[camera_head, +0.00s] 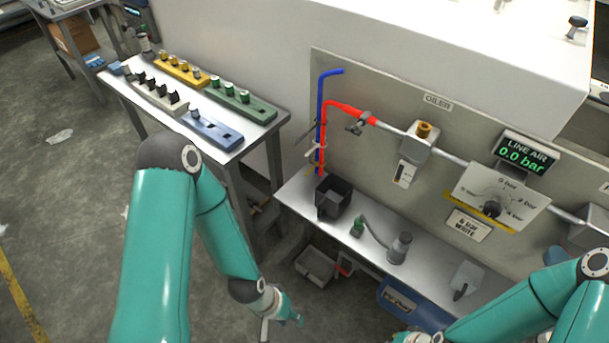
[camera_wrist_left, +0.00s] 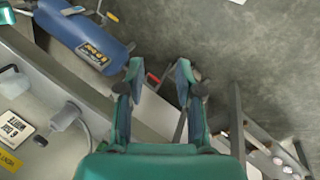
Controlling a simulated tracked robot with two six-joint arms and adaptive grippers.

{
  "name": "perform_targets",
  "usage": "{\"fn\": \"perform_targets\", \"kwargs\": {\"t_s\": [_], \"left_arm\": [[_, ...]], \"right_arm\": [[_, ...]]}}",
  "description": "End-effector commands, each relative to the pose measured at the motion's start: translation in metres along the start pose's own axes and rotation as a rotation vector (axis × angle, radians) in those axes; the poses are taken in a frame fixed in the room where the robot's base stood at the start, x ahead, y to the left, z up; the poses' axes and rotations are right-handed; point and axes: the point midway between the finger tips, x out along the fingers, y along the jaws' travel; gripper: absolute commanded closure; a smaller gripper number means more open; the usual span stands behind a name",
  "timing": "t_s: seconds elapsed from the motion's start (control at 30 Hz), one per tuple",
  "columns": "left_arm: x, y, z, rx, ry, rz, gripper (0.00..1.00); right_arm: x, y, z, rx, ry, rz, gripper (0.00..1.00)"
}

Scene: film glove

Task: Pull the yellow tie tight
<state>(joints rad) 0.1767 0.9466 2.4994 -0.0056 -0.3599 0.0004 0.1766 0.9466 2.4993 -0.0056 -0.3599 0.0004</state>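A small yellow-orange band, which looks like the yellow tie (camera_head: 311,169), sits low on the blue hose (camera_head: 321,105) and red hose (camera_head: 325,135) at the panel's left end. Whether it is loose or tight is too small to tell. A paler tie (camera_head: 316,151) sits just above it. My left gripper (camera_head: 292,318) hangs in front of the bench, well below and apart from the ties. In the left wrist view its two fingers (camera_wrist_left: 160,78) are spread with nothing between them. My right gripper (camera_head: 411,338) is mostly cut off at the bottom edge.
A bench holds a black bin (camera_head: 333,196), a green-capped bottle (camera_head: 357,227) and a grey nozzle (camera_head: 400,247). Below are a grey tray (camera_head: 317,265) and a blue tank (camera_head: 402,303). A side table (camera_head: 236,146) stands left. The gauge (camera_head: 525,151) reads 0.0 bar.

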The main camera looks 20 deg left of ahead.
Motion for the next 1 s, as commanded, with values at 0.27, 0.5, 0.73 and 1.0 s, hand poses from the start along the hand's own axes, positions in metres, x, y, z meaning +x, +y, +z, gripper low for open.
{"fn": "perform_targets", "kwargs": {"t_s": [0.27,0.5,0.73,1.0], "left_arm": [[0.022,-0.014,-0.042,0.040,0.126,0.021,0.65],[0.046,-0.046,-0.159,0.173,0.519,0.073,0.65],[0.019,-0.077,-0.259,0.360,0.965,0.112,0.65],[-0.035,-0.096,-0.299,0.583,1.327,0.133,0.65]], "right_arm": [[0.033,0.012,-0.001,0.000,0.001,0.000,1.00],[0.116,0.042,-0.001,0.000,0.000,0.000,1.00],[0.201,0.073,-0.002,0.000,0.000,0.000,1.00],[0.270,0.097,-0.002,0.000,0.001,0.000,1.00]]}}
